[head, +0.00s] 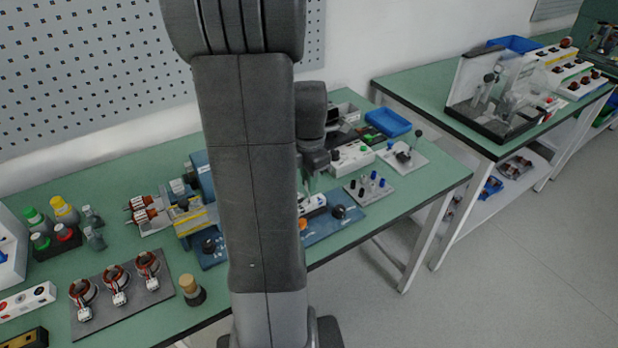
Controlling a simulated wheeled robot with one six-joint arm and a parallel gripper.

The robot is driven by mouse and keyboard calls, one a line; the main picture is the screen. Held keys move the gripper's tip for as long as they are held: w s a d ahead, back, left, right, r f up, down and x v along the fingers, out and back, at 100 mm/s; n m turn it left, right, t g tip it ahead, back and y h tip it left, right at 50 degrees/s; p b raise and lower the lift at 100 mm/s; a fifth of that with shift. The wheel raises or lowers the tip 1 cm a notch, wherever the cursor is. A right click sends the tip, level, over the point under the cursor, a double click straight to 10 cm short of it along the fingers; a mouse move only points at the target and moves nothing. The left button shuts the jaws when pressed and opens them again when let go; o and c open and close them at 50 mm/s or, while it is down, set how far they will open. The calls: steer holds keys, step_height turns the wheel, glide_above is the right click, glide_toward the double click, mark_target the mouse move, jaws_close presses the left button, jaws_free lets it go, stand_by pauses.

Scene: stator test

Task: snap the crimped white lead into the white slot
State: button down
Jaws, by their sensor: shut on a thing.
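My gripper (308,184) is at the right of my large grey arm link, which hides part of it. It points down over the blue-based test station (350,212), above or near a white block (312,204) on it. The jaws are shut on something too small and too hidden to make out. I cannot pick out the crimped white lead or the white slot. Three stators (148,264) with copper windings and white connectors sit on a dark mat (130,305) at the front left.
A peg plate (370,192), a white socket block (352,157), a lever fixture (403,157) and a blue tray (388,122) stand right of the gripper. A clamp machine (190,215) and bottles (65,210) are at left. The table's front edge is bare at right.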

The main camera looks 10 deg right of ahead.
steer(key=shift+f, duration=0.45)
stand_by(0.6)
steer(key=shift+f+b, duration=0.5)
steer(key=shift+b, duration=0.05)
steer(key=shift+f, duration=0.1)
steer(key=shift+f+b, duration=0.4)
steer(key=shift+f, duration=0.1)
steer(key=shift+f, duration=0.1)
stand_by(0.6)
steer(key=c, duration=1.3)
jaws_free()
